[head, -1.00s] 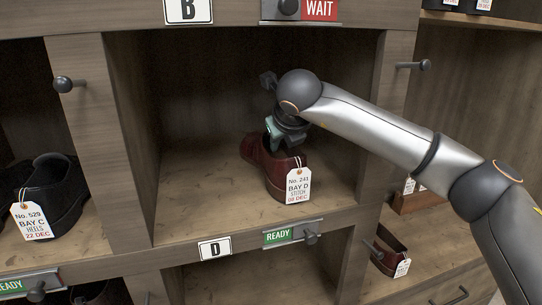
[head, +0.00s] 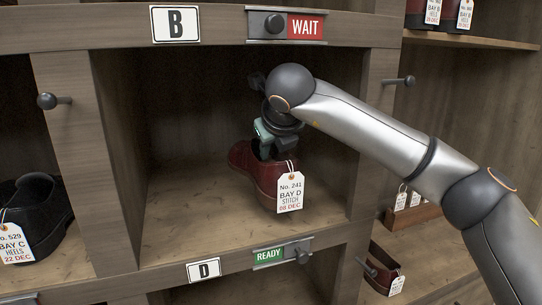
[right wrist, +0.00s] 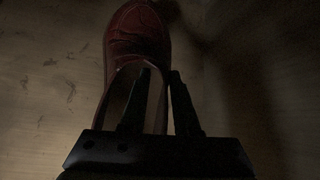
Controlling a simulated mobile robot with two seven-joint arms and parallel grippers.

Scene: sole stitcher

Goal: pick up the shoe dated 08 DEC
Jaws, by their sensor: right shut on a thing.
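The dark red shoe (head: 262,178) has a white tag (head: 290,192) reading No. 241, BAY D, STITCH, 08 DEC. It is inside the cubby between the B plate and the D plate, lifted a little off the shelf floor. My right gripper (head: 264,150) reaches in from the right and is shut on the shoe's collar. In the right wrist view the shoe (right wrist: 138,45) points away, with one finger of the gripper (right wrist: 160,100) inside its opening and the other outside. My left gripper is not in view.
A black shoe (head: 33,215) tagged No. 529 stands in the left bay. Another red shoe (head: 383,268) lies low at right. Knobs (head: 50,101) stick out from the cubby posts. A WAIT slider (head: 300,26) is above and a READY slider (head: 275,254) below.

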